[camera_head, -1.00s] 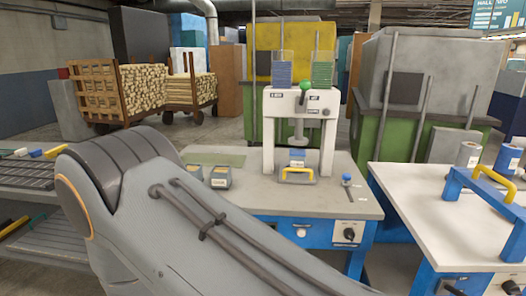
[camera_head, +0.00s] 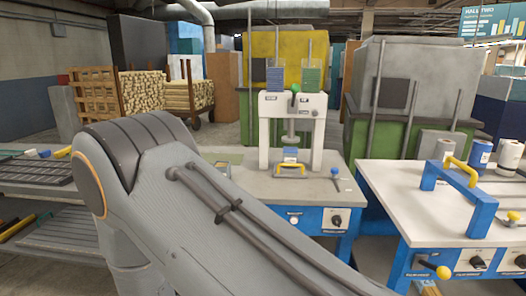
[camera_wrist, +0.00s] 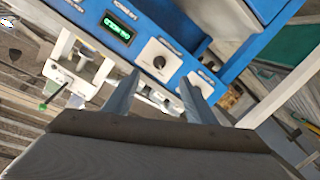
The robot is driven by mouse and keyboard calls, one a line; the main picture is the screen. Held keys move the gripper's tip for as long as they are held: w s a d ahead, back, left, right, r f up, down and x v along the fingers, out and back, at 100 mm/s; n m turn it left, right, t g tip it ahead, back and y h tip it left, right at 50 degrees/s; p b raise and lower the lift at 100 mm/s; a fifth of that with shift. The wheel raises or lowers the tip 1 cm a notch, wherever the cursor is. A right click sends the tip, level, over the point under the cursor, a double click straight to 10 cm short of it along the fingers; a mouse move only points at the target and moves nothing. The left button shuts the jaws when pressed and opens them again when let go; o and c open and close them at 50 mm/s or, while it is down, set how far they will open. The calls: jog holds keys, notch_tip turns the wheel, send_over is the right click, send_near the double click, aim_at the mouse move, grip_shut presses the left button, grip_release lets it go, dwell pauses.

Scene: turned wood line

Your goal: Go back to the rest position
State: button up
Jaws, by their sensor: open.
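My gripper (camera_wrist: 158,98) shows in the wrist view with its two grey fingers apart and nothing between them. It is in front of a blue panel (camera_wrist: 180,72) with a green-lit display (camera_wrist: 117,28) and a round dial (camera_wrist: 158,62). I cannot tell how far the fingers are from the panel. In the head view my grey arm crosses the lower left and middle, and the gripper is out of that picture.
A right bench (camera_head: 400,195) carries a blue frame with a yellow handle (camera_head: 462,170) and several rolls or cans. A dark rack (camera_head: 30,172) stands at left. Carts of wood pieces (camera_head: 150,95) and a green-based machine (camera_head: 400,140) stand behind. A floor gap lies between the benches.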

jog(key=w+d+r+m+g+y, duration=0.1)
jog(key=w+d+r+g, duration=0.1)
jog(key=d+g, duration=0.35)
jog(key=w+d+r+m+g+y, duration=0.2)
jog(key=w+d+r+g, duration=0.1)
jog(key=d, duration=0.6)
jog(key=s+d+r+m+g+h, duration=0.1)
jog(key=s+d+r+g, duration=0.2)
jog(key=s+d, duration=0.8)
jog(key=s+d+r+m+g, duration=0.1)
jog(key=s+d+r+g, duration=0.2)
jog(key=s+d, duration=0.9)
jog(key=shift+s+g+h, duration=0.4)
jog(key=shift+s+g, duration=0.15)
jog(key=shift+g, duration=0.6)
jog(key=shift+w+a, duration=0.1)
jog(key=shift+c, duration=0.2)
